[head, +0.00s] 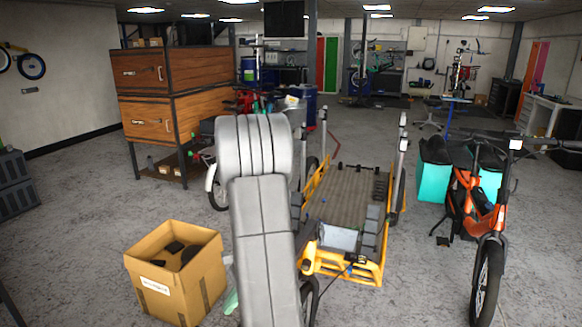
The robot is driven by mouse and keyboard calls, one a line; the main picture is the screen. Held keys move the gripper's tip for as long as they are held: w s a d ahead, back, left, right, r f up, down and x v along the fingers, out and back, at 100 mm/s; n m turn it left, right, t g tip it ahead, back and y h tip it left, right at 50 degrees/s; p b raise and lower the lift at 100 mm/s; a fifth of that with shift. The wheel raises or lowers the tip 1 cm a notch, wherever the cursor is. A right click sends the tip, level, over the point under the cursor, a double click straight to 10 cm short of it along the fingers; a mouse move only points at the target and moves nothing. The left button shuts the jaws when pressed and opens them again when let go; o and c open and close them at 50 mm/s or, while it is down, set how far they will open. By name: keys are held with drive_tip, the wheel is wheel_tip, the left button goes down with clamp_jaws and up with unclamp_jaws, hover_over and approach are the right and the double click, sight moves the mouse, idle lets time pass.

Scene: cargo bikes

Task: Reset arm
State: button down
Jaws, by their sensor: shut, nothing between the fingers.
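My arm (262,235) rises through the middle of the view as thick grey links, with a rounded joint at the top. My gripper is not in view; no fingers show past the arm links. The arm hides part of the floor and the left side of the yellow-framed cargo bike (345,272) behind it.
An open cardboard box (182,292) with dark items stands at the front left. An orange bike (487,235) stands at the right, near teal bags (433,182). A wooden drawer cabinet (170,82) is behind at the left. Bare concrete floor (85,210) lies at the left.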

drive_tip(key=d+m+t, duration=0.1)
drive_tip(key=m, duration=0.1)
drive_tip(key=d+m+t, duration=0.1)
drive_tip(key=m, duration=0.1)
drive_tip(key=s+d+m+t, duration=0.1)
drive_tip(key=m, duration=0.1)
drive_tip(key=shift+d+b, duration=0.35)
drive_tip(key=shift+b, duration=0.05)
drive_tip(key=shift+v, duration=1.7)
